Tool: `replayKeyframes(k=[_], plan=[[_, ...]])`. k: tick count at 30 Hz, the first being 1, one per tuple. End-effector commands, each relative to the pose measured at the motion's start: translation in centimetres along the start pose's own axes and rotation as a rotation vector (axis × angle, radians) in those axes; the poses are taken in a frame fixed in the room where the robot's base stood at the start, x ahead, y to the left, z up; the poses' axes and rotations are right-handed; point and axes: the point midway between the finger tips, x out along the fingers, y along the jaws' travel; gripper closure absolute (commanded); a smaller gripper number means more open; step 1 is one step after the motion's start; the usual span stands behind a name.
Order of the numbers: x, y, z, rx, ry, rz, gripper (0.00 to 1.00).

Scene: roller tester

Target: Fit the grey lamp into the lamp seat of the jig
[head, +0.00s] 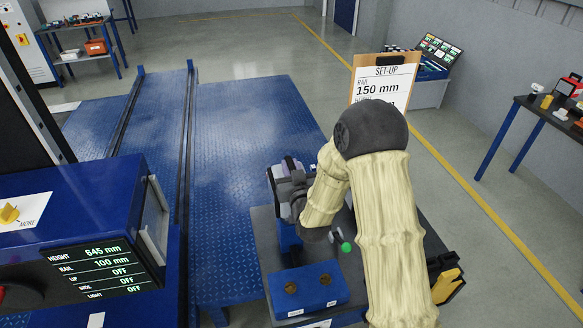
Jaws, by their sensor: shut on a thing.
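My gripper (287,190) is at the end of my cream-sleeved arm, above the left part of a dark bench top. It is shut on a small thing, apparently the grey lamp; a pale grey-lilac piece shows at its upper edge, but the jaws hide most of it. A blue block (318,273) with two round, brass-coloured spots and small white labels stands on the bench, nearer than the gripper. It may be the jig; its labels are too small to read, and I cannot tell which spot is the lamp seat.
A green-topped knob (346,247) stands beside my arm on the dark bench (262,236). A yellow-and-black item (446,284) lies at the bench's right. A SET-UP board (384,82) reads 150 mm. A blue console display (98,272) reads height 645 mm, rail 100 mm.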

Motion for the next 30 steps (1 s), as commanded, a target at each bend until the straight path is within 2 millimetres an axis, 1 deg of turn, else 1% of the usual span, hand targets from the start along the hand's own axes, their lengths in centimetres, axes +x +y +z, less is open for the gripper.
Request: replayKeyframes(k=[30], plan=[[0.0, 0.0, 2.2, 0.000, 0.004, 0.000, 1.00]])
